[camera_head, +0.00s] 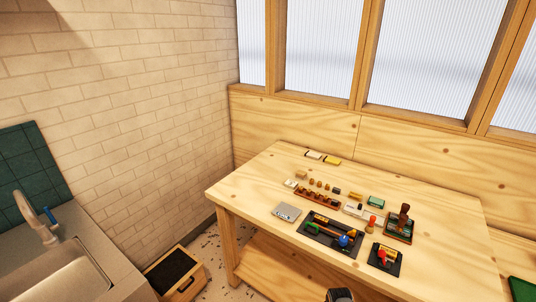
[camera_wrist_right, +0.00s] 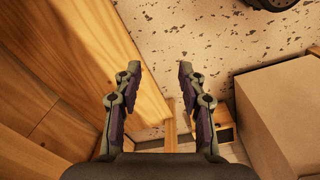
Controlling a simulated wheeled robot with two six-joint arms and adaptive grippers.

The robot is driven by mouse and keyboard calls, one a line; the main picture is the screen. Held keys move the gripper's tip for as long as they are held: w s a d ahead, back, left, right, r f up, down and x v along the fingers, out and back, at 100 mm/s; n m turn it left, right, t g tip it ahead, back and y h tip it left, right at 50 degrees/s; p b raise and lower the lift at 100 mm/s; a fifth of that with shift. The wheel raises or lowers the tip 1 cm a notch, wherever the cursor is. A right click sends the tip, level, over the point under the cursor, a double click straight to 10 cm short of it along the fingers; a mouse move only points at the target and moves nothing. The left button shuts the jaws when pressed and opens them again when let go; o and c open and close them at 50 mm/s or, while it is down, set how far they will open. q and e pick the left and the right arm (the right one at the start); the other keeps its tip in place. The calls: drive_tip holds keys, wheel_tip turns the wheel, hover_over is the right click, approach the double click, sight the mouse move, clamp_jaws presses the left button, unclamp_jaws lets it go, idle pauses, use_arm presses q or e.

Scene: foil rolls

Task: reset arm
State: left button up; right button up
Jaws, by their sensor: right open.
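My right gripper (camera_wrist_right: 159,78) shows in the right wrist view with its two fingers spread apart. Nothing is between the fingers. Past them lie a speckled floor (camera_wrist_right: 215,45) and a wooden post (camera_wrist_right: 148,98). My left gripper does not show in either view. A dark rounded part (camera_head: 340,295) shows at the bottom edge of the head view, cut off; I cannot tell what it is.
A wooden table (camera_head: 250,190) holds small blocks, a grey plate (camera_head: 287,212), dark trays (camera_head: 385,259) and stamp-like pieces. A sink (camera_head: 75,285) stands at left, with an open-topped wooden box (camera_head: 188,287) on the floor. A brown box (camera_wrist_right: 275,110) is at right in the wrist view.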

drive_tip(key=s+d+f+m+b, duration=0.1)
drive_tip(key=s+d+f+m, duration=0.15)
drive_tip(key=s+f, duration=1)
drive_tip(key=s+d+f+m, duration=0.1)
drive_tip(key=s+f, duration=0.2)
drive_tip(key=s, duration=0.5)
drive_tip(key=s+d+f+m+b, duration=0.1)
drive_tip(key=s+d+f, duration=0.1)
drive_tip(key=s, duration=0.6)
drive_tip(key=s+d+f+m, duration=0.1)
drive_tip(key=s+f, duration=0.3)
drive_tip(key=s, duration=0.4)
drive_tip(key=shift+d+f+m+t+h+b, duration=0.25)
drive_tip(key=shift+f+m+t+h+b, duration=0.05)
drive_tip(key=shift+f+m+b, duration=0.1)
drive_tip(key=shift+w, duration=0.1)
